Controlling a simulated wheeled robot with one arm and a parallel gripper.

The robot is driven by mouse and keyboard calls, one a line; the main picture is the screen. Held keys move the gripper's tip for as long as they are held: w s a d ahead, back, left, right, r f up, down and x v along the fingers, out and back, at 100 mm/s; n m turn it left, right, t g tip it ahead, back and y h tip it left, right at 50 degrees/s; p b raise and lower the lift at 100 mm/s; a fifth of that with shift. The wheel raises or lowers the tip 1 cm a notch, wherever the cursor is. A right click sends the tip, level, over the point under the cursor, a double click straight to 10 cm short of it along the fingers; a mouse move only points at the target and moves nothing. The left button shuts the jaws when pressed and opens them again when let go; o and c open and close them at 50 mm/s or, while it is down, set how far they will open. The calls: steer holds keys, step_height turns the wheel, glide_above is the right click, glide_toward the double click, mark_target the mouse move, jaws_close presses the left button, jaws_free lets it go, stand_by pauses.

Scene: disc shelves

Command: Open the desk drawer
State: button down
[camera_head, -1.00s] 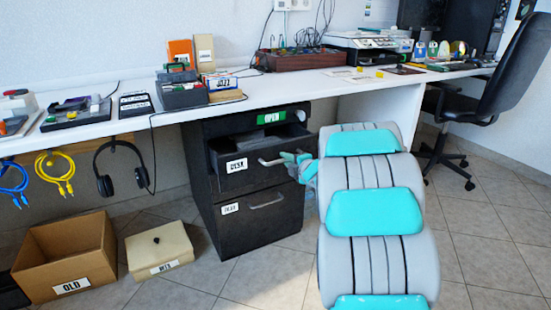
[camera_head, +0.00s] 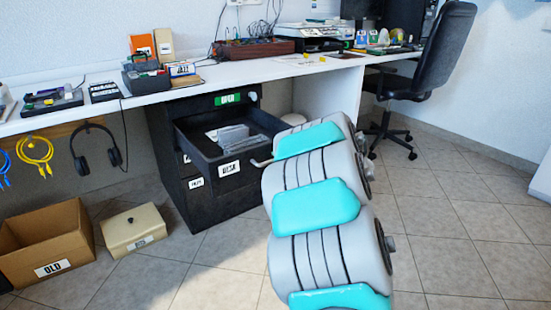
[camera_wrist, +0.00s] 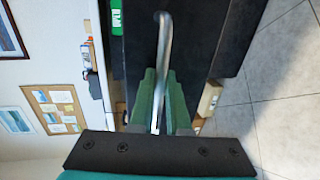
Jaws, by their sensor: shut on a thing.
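The desk drawer (camera_head: 219,169) is the upper drawer of the black cabinet (camera_head: 173,205) under the white desk. It is pulled well out, and light-coloured flat items stand inside it. Its metal handle (camera_head: 262,163) shows only in part in the head view, beside my grey and teal arm. In the wrist view the handle (camera_wrist: 163,60) runs between the two green fingers of my gripper (camera_wrist: 160,100), which are shut on it. The gripper itself is hidden behind my arm in the head view.
An open cardboard box (camera_head: 55,268) marked OLD and a beige box (camera_head: 134,230) stand on the floor left of the cabinet. Headphones (camera_head: 97,150) hang under the desk edge. An office chair (camera_head: 425,75) stands at the right. The tiled floor at front right is clear.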

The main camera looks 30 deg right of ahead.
steer(key=shift+s, duration=0.7)
steer(key=c, duration=0.9)
jaws_free()
steer(key=v, duration=0.7)
steer(key=shift+s, duration=0.4)
steer(key=shift+r, duration=0.1)
